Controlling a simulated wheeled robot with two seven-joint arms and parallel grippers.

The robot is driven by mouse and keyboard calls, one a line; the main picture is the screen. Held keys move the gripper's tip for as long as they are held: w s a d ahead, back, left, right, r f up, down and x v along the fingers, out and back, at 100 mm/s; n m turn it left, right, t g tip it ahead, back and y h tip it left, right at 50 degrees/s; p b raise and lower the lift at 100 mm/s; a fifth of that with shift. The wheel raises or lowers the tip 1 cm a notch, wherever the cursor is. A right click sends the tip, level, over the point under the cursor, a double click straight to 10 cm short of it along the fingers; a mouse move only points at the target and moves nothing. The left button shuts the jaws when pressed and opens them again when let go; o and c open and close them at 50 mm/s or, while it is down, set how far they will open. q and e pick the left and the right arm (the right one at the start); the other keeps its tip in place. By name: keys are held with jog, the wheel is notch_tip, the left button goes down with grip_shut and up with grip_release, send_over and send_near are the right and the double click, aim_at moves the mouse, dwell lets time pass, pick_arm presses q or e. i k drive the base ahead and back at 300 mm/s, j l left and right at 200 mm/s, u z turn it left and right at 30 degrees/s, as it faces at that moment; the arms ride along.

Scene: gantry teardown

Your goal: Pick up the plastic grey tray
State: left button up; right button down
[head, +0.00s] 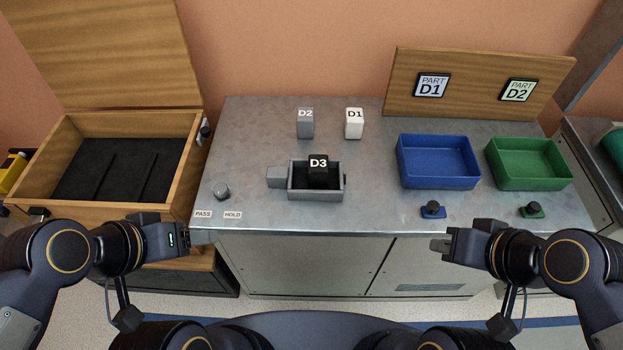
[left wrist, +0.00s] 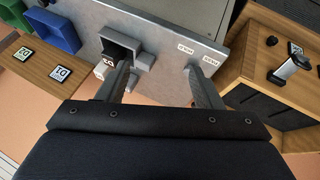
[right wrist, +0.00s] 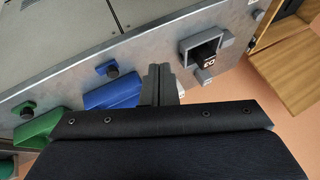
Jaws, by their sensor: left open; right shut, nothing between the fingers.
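The grey plastic tray (head: 317,194) sits on the metal table with a black block marked D3 (head: 318,172) inside it and a grey block-like handle (head: 275,177) on its left side. It also shows in the left wrist view (left wrist: 140,62) and the right wrist view (right wrist: 189,47). My left gripper (head: 190,240) is at the table's front left edge, open and empty, apart from the tray; its fingers show in the left wrist view (left wrist: 160,80). My right gripper (head: 436,244) is in front of the table, shut and empty, right of the tray; its fingers meet in the right wrist view (right wrist: 160,80).
Grey block D2 (head: 305,123) and white block D1 (head: 354,123) stand behind the tray. A blue bin (head: 438,183) and a green bin (head: 530,186) stand to the right. A knob (head: 221,192) and PASS and HOLD labels are at the front left. An open wooden box (head: 190,160) stands left.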

aim_at(295, 179)
jog(key=l+u, duration=0.15)
jog(key=u, duration=0.3)
jog(key=l+u, duration=0.1)
jog(key=u, duration=0.35)
jog(key=l+u, duration=0.15)
jog(key=u, duration=0.3)
jog(key=k+u, duration=0.1)
jog(key=u, duration=0.35)
jog(key=k+l+u, duration=0.1)
jog(key=u, duration=0.3)
jog(key=k+l, duration=0.35)
jog(key=k+u, duration=0.05)
jog(key=k, duration=0.05)
